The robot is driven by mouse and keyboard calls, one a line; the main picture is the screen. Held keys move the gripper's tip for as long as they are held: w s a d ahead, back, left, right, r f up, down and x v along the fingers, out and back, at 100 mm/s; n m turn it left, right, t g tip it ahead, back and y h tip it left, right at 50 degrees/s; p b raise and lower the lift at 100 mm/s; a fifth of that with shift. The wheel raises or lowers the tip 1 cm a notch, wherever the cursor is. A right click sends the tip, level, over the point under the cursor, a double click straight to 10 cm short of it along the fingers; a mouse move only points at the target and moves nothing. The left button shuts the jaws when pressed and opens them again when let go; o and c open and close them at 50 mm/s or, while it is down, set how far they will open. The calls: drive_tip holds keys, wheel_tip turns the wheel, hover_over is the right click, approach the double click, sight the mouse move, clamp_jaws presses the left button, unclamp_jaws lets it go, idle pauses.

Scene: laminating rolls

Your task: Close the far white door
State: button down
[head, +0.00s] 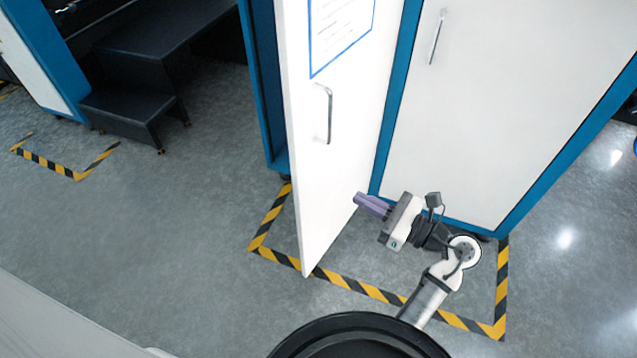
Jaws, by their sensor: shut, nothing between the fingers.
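A white door (330,170) with a metal handle (324,114) and a blue-framed sheet stands open at the left side of a blue-framed cabinet. It swings out toward me, its outer edge over the striped floor line. My gripper (362,201) is shut and empty, to the right of the open door and low near its face. I cannot tell whether the fingertips touch the door. Another white door (500,110) with its own handle (437,37) lies flush in the blue frame to the right. The inside of the cabinet behind the open door is mostly hidden.
Yellow-black floor tape (370,290) outlines the space in front of the cabinet. Dark steps (135,95) stand at the upper left beside another blue and white cabinet (35,65). The grey floor left of the open door is clear.

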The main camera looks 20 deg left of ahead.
sight(302, 172)
drive_tip(key=p+x, duration=0.1)
drive_tip(key=x, duration=0.3)
drive_tip(key=p+x, duration=0.2)
drive_tip(key=x, duration=0.2)
drive_tip(key=p+x, duration=0.1)
drive_tip(key=x, duration=0.3)
drive_tip(key=shift+a+f, duration=0.2)
drive_tip(key=shift+f, duration=0.15)
drive_tip(key=shift+w+a+f+p, duration=0.15)
drive_tip(key=shift+a+p, duration=0.15)
drive_tip(key=shift+a, duration=0.2)
